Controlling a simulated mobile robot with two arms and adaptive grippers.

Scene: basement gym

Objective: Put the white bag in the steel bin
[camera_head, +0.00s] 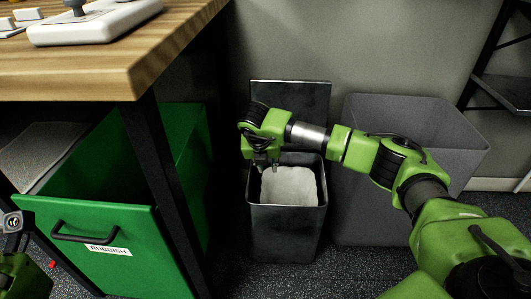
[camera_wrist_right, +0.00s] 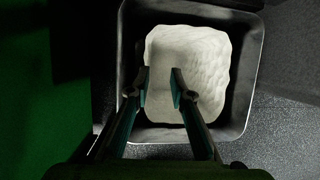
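The white bag (camera_head: 291,186) sits inside the steel bin (camera_head: 287,235), a dark metal box on the floor with its lid (camera_head: 305,97) standing open at the back. My right gripper (camera_head: 262,162) points down over the bin's left part, above or against the bag. In the right wrist view, the bag (camera_wrist_right: 205,60) lies within the rim of the bin (camera_wrist_right: 250,85). The right gripper's fingers (camera_wrist_right: 160,82) are apart, with bag surface showing between them; I cannot tell whether they touch it. Part of my left gripper (camera_head: 14,235) shows at the left edge; its fingers are unclear.
A green bin labelled rubbish (camera_head: 120,262) stands left under a wooden table (camera_head: 150,55) with a black leg (camera_head: 165,185). A large grey bin (camera_head: 455,140) is right of the steel bin, behind my right arm.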

